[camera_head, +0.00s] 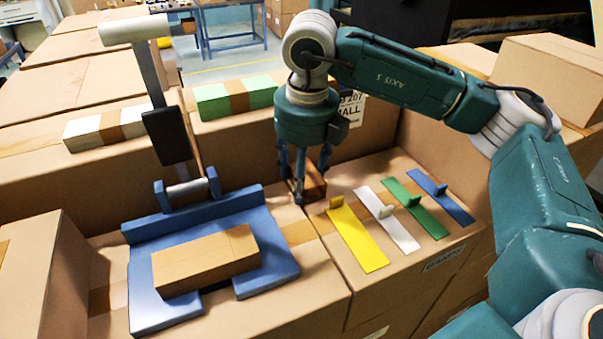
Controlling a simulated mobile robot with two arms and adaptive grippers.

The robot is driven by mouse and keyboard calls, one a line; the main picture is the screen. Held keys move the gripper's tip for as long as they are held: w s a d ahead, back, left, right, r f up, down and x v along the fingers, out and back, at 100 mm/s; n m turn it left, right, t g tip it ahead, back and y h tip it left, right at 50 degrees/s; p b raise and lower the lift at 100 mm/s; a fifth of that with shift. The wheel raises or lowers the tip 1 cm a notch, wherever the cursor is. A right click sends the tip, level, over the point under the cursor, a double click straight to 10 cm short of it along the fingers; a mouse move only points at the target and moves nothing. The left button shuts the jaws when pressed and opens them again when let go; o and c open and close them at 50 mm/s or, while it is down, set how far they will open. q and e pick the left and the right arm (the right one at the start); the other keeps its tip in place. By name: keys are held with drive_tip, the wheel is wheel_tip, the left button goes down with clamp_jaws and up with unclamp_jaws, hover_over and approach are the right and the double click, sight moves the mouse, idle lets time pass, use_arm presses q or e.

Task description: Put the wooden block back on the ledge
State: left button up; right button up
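A reddish-brown wooden block (314,187) sits on the cardboard surface beside the yellow strip, near the base of the rear box wall. My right gripper (304,178) points straight down over this block, with its blue fingers apart and the block between them. The fingers partly hide the block, and I cannot tell whether they press on it. A larger tan block (207,262) lies on a blue U-shaped tray (158,316) to the left. A raised cardboard ledge (160,150) runs along the back. My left gripper is not in view.
Yellow (358,240), white (390,222), green (418,212) and blue (436,192) tabbed strips lie right of the gripper. A post with a white handle (135,30) rises behind the tray.

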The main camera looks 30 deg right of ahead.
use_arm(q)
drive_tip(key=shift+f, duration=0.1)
use_arm(e)
drive_tip(key=shift+f, duration=0.1)
drive_tip(key=shift+f+b, duration=0.15)
drive_tip(key=shift+b, duration=0.15)
drive_tip(key=o, duration=0.9)
drive_tip(key=shift+o, duration=0.2)
drive_tip(key=shift+r+p, duration=0.3)
drive_tip(key=shift+r, duration=0.25)
drive_tip(key=r, duration=0.1)
drive_tip(key=r+b, duration=0.1)
drive_tip(key=r, duration=0.1)
drive_tip(key=r+b, duration=0.1)
drive_tip(key=r, duration=0.1)
drive_tip(key=shift+s+a, duration=0.1)
drive_tip(key=shift+s, duration=0.2)
drive_tip(key=r, duration=0.4)
drive_tip(key=shift+s+r, duration=0.25)
drive_tip(key=shift+r, duration=0.15)
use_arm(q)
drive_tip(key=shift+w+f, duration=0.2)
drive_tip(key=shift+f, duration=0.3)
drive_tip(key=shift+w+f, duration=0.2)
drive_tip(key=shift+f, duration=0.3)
use_arm(e)
drive_tip(key=shift+s+r, duration=0.2)
drive_tip(key=shift+r, duration=0.6)
